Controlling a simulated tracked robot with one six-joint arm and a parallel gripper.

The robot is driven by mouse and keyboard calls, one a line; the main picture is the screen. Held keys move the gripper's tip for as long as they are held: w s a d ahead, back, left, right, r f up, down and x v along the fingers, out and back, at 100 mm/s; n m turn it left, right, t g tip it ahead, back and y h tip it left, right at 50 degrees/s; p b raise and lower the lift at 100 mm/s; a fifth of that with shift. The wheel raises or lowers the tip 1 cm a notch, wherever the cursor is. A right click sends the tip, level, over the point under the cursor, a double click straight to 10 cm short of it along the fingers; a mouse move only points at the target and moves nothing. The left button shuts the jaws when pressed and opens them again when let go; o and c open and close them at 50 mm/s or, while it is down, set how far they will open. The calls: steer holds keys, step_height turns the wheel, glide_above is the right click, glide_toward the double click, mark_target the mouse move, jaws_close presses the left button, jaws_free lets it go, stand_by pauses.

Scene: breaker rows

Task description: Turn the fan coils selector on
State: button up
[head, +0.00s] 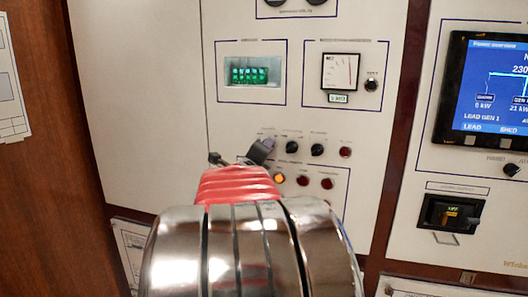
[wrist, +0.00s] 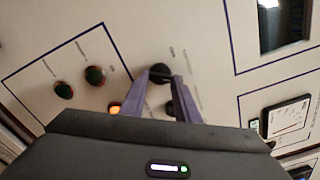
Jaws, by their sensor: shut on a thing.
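A row of black selector knobs sits on the white panel in the head view, with labels too small to read. My gripper (head: 260,151) is at the left end of this row, and its fingers hide what lies behind them. In the wrist view my gripper's two grey-purple fingers (wrist: 163,77) close on a black selector knob (wrist: 160,71), which I take to be the fan coils selector. Its pointer direction is hard to make out. Another black knob (wrist: 172,107) shows partly behind the right finger. In the head view, two free knobs (head: 292,147) stand right of my gripper.
An orange lamp (head: 280,178) glows below the row, with dark red lamps (head: 303,181) beside it. A green display (head: 249,74) and a dial meter (head: 340,72) are above. A screen (head: 490,88) and a breaker (head: 451,212) are on the right panel.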

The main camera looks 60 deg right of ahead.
steer(key=shift+s+f+m, duration=0.1)
steer(key=shift+f+m, duration=0.1)
steer(key=shift+m, duration=0.55)
steer(key=shift+f+m, duration=0.15)
steer(key=shift+m, duration=0.6)
steer(key=o, duration=0.7)
steer(key=shift+c, duration=0.2)
steer(key=o, duration=0.4)
steer(key=shift+r, duration=0.15)
steer(key=a, duration=0.4)
steer(key=s+a, duration=0.1)
steer(key=a, duration=0.4)
steer(key=s+a, duration=0.1)
steer(key=a, duration=0.3)
steer(key=shift+a, duration=0.3)
